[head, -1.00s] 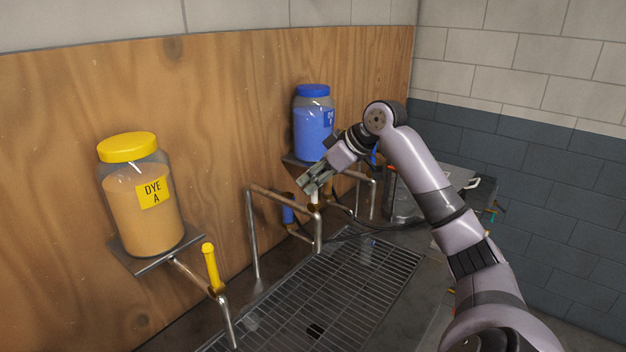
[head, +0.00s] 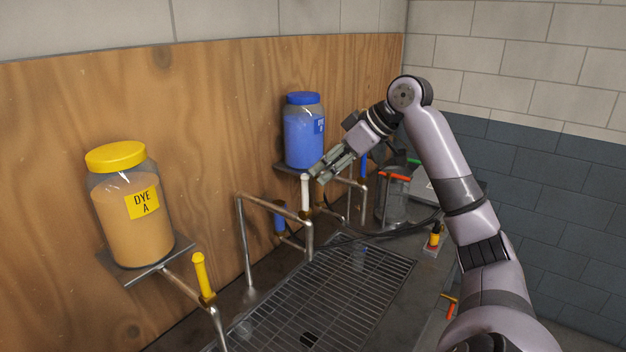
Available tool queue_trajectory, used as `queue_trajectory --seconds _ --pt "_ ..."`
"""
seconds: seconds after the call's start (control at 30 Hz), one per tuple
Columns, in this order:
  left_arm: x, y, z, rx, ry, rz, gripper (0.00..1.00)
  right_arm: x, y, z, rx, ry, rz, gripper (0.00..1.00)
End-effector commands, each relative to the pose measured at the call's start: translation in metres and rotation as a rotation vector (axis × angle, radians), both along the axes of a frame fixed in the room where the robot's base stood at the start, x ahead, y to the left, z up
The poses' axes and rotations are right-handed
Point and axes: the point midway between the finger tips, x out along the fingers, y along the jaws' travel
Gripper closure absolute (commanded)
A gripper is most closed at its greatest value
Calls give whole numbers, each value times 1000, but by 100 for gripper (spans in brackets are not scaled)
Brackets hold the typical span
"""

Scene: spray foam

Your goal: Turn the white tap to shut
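The white tap (head: 305,189) has an upright white handle on the end of the metal pipe, in front of the blue jar. My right gripper (head: 316,172) is just above and to the right of the handle's top, pointing down to the left. Its fingers look close together, but I cannot tell whether they are open or shut, or whether they touch the handle. My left gripper is out of view.
A yellow tap (head: 202,275) stands upright by the Dye A jar (head: 133,220). The blue jar (head: 303,138) sits behind the white tap. A blue tap handle (head: 279,217) is left of it.

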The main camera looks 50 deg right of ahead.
Motion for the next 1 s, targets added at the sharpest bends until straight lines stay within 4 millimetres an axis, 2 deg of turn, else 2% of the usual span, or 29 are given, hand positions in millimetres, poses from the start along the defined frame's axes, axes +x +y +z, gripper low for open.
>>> queue_trajectory --seconds 0.1,0.3,1.0 --pt "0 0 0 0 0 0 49 -12 -4 15 -2 -2 -1 66" --pt "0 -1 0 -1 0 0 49 -22 -6 25 -1 0 0 66" --pt "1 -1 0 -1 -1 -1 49 -22 -6 25 0 -1 0 66"
